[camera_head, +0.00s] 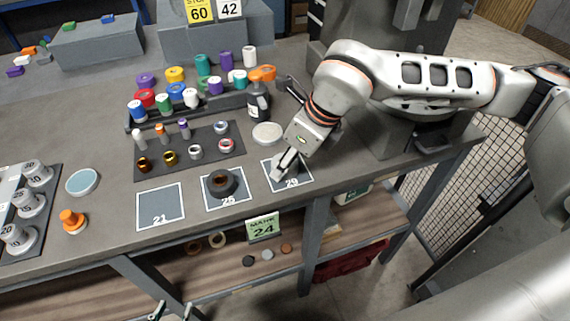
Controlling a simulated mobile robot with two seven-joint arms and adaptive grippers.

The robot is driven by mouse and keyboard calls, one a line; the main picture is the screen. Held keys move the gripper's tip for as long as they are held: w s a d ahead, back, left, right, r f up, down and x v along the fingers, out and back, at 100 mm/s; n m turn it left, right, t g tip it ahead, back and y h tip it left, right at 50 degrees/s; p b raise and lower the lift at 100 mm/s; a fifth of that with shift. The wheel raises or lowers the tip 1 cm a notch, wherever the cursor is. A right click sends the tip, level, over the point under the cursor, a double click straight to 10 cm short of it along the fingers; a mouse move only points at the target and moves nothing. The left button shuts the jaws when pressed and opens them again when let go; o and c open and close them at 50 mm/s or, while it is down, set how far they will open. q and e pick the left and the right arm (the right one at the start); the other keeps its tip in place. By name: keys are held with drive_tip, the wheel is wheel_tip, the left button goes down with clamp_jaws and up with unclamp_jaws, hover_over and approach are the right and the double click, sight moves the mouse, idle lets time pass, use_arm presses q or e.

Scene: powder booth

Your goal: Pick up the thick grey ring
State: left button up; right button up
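A thick dark grey ring (220,183) with a brown inside lies on the mat marked 25 (240,200).
The mat marked 21 (160,206) is bare. Behind the mats are a dark tray (210,161) with small rings and pegs, a rack of coloured spools (175,92), and a pale round disc (267,133). An orange knob (73,219) and a blue-topped disc (82,182) stand left.

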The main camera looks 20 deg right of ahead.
drive_tip(key=shift+r, duration=0.1)
wheel_tip(320, 180, up, 19)
drive_tip(key=d+m+t+h+p, duration=0.15)
drive_tip(key=d+m+p, duration=0.35)
drive_tip(key=d, duration=3)
drive_tip(key=shift+m+h, duration=0.25)
drive_tip(key=shift+m, duration=0.25)
wheel_tip(320, 180, down, 5)
drive_tip(key=b, duration=0.7)
drive_tip(key=shift+s+a, duration=0.15)
